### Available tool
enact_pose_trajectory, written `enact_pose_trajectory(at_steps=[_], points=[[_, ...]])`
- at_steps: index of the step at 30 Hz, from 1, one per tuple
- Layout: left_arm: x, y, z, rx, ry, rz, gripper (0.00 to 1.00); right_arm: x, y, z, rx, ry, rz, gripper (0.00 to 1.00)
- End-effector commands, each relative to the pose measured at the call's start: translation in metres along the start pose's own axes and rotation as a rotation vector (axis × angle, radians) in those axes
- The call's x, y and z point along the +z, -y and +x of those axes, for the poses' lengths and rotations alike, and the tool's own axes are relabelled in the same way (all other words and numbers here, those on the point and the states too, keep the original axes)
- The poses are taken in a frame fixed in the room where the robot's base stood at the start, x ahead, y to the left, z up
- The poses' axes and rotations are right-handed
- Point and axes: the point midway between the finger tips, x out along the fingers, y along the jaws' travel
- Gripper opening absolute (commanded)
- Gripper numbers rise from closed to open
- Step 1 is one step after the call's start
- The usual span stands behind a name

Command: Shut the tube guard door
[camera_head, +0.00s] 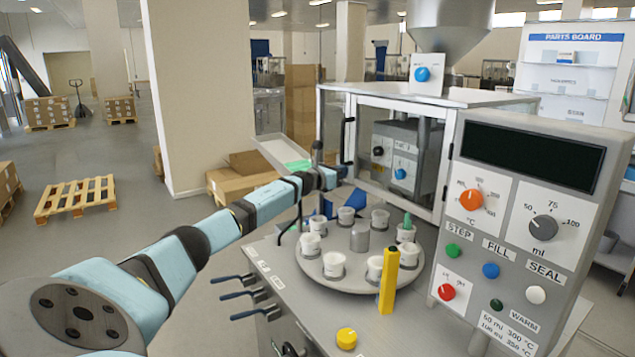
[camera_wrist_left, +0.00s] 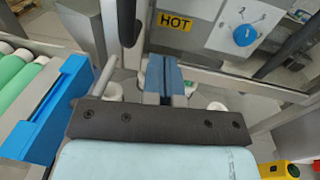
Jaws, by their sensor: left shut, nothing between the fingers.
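The tube guard door (camera_head: 395,202) is a clear panel in a pale frame on the cabinet behind the turntable. A black vertical handle (camera_head: 348,140) stands at its left side. I cannot tell how far the door stands from closed. My left gripper (camera_head: 335,177) is at the door's lower left, just below the handle. In the left wrist view its blue fingers (camera_wrist_left: 166,78) are together with nothing between them, close to a dark upright bar (camera_wrist_left: 130,22). Whether they touch the door or handle is unclear. My right gripper is out of view.
A round turntable (camera_head: 357,280) with several white cups stands in front of the door. A yellow post (camera_head: 389,282) and a control panel (camera_head: 520,220) stand to the right. A yellow HOT label (camera_wrist_left: 174,21) and a blue bin (camera_wrist_left: 45,112) with green tubes (camera_wrist_left: 20,85) show in the wrist view.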

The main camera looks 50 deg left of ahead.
Motion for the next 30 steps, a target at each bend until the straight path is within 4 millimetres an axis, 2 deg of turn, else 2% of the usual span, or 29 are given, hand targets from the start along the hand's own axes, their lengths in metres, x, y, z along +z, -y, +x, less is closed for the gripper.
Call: enact_pose_trajectory(at_steps=[1,6,15,21,30], points=[[-0.002,-0.001,-0.011,-0.002,-0.004,0.006,0.0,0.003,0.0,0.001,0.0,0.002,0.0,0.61],[-0.005,-0.003,-0.039,-0.003,-0.007,0.005,0.0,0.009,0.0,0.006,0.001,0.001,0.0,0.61],[-0.005,-0.008,-0.074,-0.001,-0.006,0.002,0.0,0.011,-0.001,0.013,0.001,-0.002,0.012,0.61],[-0.003,-0.008,-0.082,-0.001,-0.005,0.001,0.0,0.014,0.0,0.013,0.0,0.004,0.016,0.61],[-0.002,-0.008,-0.083,-0.001,-0.004,0.001,0.0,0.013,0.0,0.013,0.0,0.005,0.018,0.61]])
